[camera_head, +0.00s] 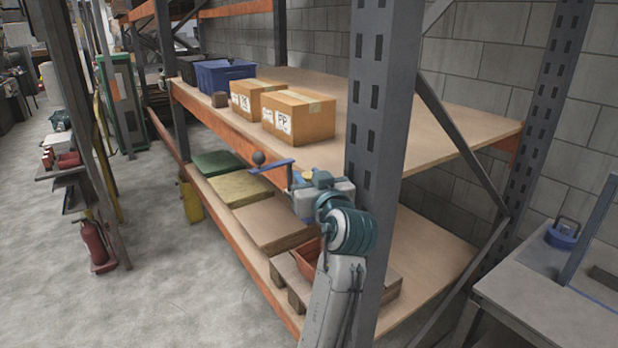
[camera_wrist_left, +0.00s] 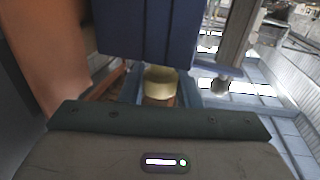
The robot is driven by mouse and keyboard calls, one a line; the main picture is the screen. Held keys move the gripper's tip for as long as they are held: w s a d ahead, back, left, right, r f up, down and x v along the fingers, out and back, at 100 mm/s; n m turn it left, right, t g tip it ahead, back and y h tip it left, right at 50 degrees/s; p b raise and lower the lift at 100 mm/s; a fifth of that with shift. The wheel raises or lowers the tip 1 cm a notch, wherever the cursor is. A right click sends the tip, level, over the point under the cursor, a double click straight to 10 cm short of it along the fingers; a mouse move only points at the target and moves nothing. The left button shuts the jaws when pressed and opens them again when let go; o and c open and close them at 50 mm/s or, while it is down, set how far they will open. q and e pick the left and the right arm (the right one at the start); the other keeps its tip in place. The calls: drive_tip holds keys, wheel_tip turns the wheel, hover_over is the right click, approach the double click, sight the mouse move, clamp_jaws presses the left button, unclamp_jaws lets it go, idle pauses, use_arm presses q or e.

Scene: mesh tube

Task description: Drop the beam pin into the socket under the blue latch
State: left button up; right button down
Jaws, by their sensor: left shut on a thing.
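The beam pin shows in the left wrist view as a short piece with a cream-yellow cap (camera_wrist_left: 160,79) and a brownish lower part. My left gripper (camera_wrist_left: 160,93) is shut on it, with a pale blue finger on each side. In the head view my left gripper (camera_head: 306,184) is in front of the grey upright. A blue bar (camera_head: 272,166), which looks like the blue latch, reaches out beside it, with a dark ball knob (camera_head: 258,158). A dark blue block (camera_wrist_left: 145,30) hides what is beyond the pin. I cannot make out the socket. My right gripper is not in view.
The grey upright (camera_head: 378,90) and orange beam (camera_head: 225,127) are close to my left arm. Two cardboard boxes (camera_head: 300,116) and a blue crate (camera_head: 222,76) stand on the upper shelf. The lower shelf holds a reddish tray (camera_head: 308,262).

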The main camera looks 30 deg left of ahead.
use_arm(q)
drive_tip(key=shift+f, duration=0.4)
drive_tip(key=o, duration=1)
drive_tip(key=shift+o, duration=0.2)
